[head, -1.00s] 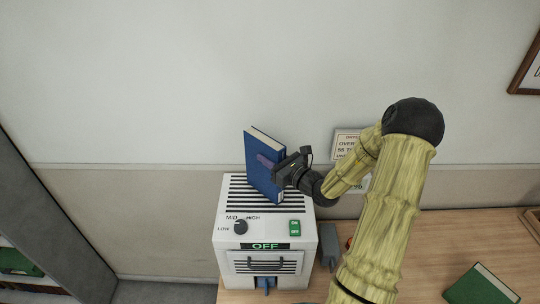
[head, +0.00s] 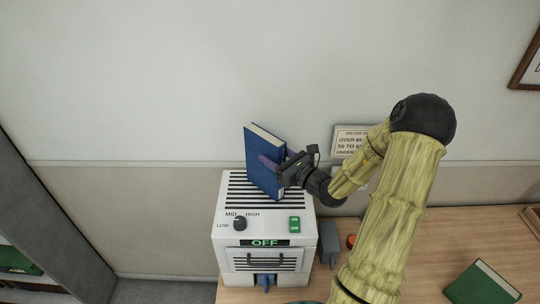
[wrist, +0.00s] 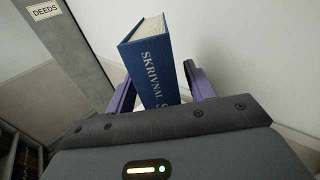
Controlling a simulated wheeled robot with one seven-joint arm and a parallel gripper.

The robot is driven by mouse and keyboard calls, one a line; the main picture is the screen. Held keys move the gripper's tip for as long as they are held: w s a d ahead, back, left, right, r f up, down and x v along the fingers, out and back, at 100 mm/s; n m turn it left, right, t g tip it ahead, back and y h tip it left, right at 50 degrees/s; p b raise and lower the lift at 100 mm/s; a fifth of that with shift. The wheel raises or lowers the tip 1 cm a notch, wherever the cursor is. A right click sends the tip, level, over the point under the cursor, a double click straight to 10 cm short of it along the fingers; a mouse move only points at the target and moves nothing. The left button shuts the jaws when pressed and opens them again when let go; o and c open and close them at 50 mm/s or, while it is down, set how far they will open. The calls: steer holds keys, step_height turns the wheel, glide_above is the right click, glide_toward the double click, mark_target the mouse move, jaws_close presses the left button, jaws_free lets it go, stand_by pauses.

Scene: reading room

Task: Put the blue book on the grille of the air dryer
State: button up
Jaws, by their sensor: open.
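The blue book (head: 262,165) stands upright, leaning a little, on the slatted grille (head: 237,190) on top of the white air dryer (head: 227,222). My gripper (head: 276,163) is at the book's right side, with its fingers around the book. In the wrist view the book (wrist: 152,62) rises between the two purple fingers (wrist: 158,88), its spine lettering facing me.
A green book (head: 482,284) lies on the wooden table (head: 440,240) at the right. A grey object (head: 329,242) and a small red-orange thing (head: 351,240) are beside the dryer. A wall sign (head: 350,140) is behind my arm. A grey cabinet (head: 55,215) stands at the left.

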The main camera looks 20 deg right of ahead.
steer(key=b+v, duration=0.3)
steer(key=v, duration=0.7)
steer(key=shift+b, duration=0.4)
steer(key=s+a+f+n+g+y, duration=0.2)
steer(key=a+n+g, duration=0.3)
steer(key=a, duration=0.2)
steer(key=s+a+f+n+g+y, duration=0.25)
steer(key=a+n+g, duration=0.2)
steer(key=a, duration=0.25)
steer(key=s+a+f+n+g+h, duration=0.1)
steer(key=n+h, duration=0.4)
steer(key=n, duration=0.6)
steer(key=s+a+f+n+g+h, duration=0.1)
steer(key=s+n+g+h, duration=0.2)
steer(key=s+n+h, duration=0.3)
steer(key=n, duration=0.5)
steer(key=shift+s, duration=0.25)
